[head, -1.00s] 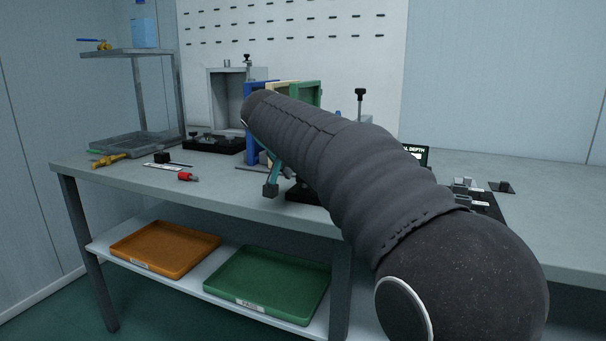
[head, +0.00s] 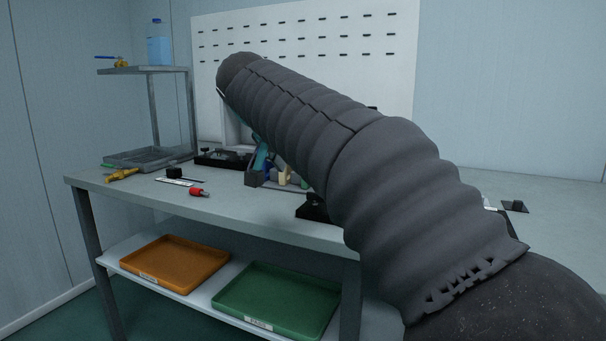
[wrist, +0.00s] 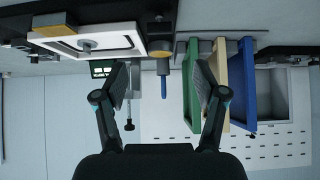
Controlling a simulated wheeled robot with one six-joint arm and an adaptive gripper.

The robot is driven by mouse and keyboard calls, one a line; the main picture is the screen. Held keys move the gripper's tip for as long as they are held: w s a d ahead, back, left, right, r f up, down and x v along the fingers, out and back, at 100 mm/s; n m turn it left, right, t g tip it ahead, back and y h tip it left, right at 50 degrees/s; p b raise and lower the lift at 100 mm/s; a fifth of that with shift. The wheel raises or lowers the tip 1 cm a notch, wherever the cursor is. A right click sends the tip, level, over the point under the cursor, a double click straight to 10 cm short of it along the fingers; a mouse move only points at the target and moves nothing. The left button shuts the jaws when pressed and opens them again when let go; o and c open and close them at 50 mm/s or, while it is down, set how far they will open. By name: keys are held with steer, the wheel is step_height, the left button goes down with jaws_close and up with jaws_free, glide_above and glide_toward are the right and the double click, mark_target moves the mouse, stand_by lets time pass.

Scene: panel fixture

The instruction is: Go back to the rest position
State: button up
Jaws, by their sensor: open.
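My gripper (wrist: 162,78) is open in the wrist view, its two fingers wide apart with nothing between them. The wrist picture is upside down. In the wrist view a green panel (wrist: 191,85), a cream panel (wrist: 216,75) and a blue panel (wrist: 242,85) stand beyond the right finger. A white frame (wrist: 88,40) lies beyond the left finger.
The bench (head: 230,215) carries a red-handled tool (head: 198,192), a yellow tool (head: 122,174) and a grey tray (head: 145,158) at left. Orange (head: 175,263) and green (head: 280,300) trays lie on the lower shelf. A pegboard (head: 300,40) stands behind.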

steer(key=shift+s+r, duration=0.1)
steer(key=shift+r, duration=0.05)
steer(key=s+d+f+n+g+y, duration=0.1)
steer(key=s+d+f, duration=0.45)
steer(key=d, duration=0.25)
steer(key=s+d+f+n+g, duration=0.1)
steer(key=s+d+f+n, duration=0.1)
steer(key=s+d+f, duration=0.4)
steer(key=s+d+f+y, duration=0.1)
steer(key=s+d+f, duration=0.3)
steer(key=s+f, duration=0.3)
steer(key=s+d+f+n+y+p, duration=0.1)
steer(key=s+d+f, duration=0.3)
steer(key=s+f, duration=0.4)
steer(key=s, duration=0.3)
steer(key=shift+d+g, duration=0.2)
steer(key=shift+g, duration=0.2)
